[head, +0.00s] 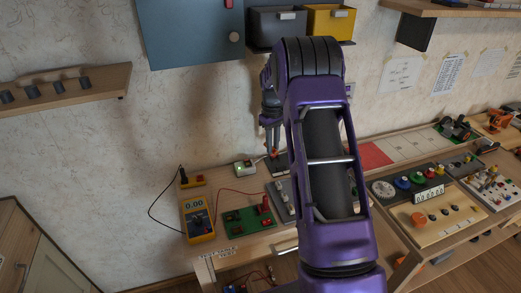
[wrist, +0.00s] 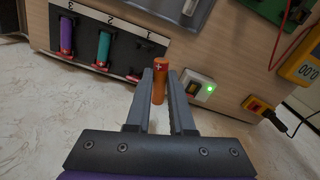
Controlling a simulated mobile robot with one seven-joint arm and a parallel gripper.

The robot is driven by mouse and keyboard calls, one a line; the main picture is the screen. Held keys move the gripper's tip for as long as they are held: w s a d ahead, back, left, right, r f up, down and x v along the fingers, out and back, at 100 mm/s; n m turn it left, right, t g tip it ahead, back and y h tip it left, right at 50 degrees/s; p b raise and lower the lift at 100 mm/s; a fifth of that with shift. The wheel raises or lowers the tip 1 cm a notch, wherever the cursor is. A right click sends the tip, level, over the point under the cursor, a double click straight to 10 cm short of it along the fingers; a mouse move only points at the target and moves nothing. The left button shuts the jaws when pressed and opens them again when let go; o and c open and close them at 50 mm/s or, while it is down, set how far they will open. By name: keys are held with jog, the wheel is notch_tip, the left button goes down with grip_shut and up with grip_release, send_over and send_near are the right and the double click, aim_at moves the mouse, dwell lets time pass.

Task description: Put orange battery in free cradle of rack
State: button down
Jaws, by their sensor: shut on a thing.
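My gripper (wrist: 160,75) is shut on the orange battery (wrist: 159,83), which stands lengthwise between the two fingertips with its plus-marked end outward. In the head view my gripper (head: 270,135) points down over the back of the bench, above the dark battery rack (head: 279,168). In the wrist view the rack (wrist: 90,62) has numbered cradles. A purple battery (wrist: 67,36) fills cradle 3 and a teal battery (wrist: 103,47) fills cradle 2. Cradle 1 (wrist: 136,56) looks empty. The orange battery is beside this cradle, apart from it as far as I can tell.
A small device with a green light (wrist: 197,88) is close to my right finger in the wrist view. A yellow multimeter (head: 199,219), a green circuit board (head: 248,221) and a red-black cable lie on the bench. The wall rises directly behind.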

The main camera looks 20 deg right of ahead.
jog(key=w+d+f+m, duration=0.1)
jog(key=w+d+m, duration=0.1)
jog(key=d+m, duration=0.1)
jog(key=b, duration=0.2)
send_over(279, 165)
jog(key=shift+a+f, duration=0.1)
jog(key=shift+f, duration=2.7)
jog(key=shift+f+b, duration=0.45)
jog(key=shift+f, duration=0.5)
jog(key=c, duration=0.7)
grip_release()
jog(key=shift+r+p, duration=1.35)
jog(key=shift+r, duration=1.2)
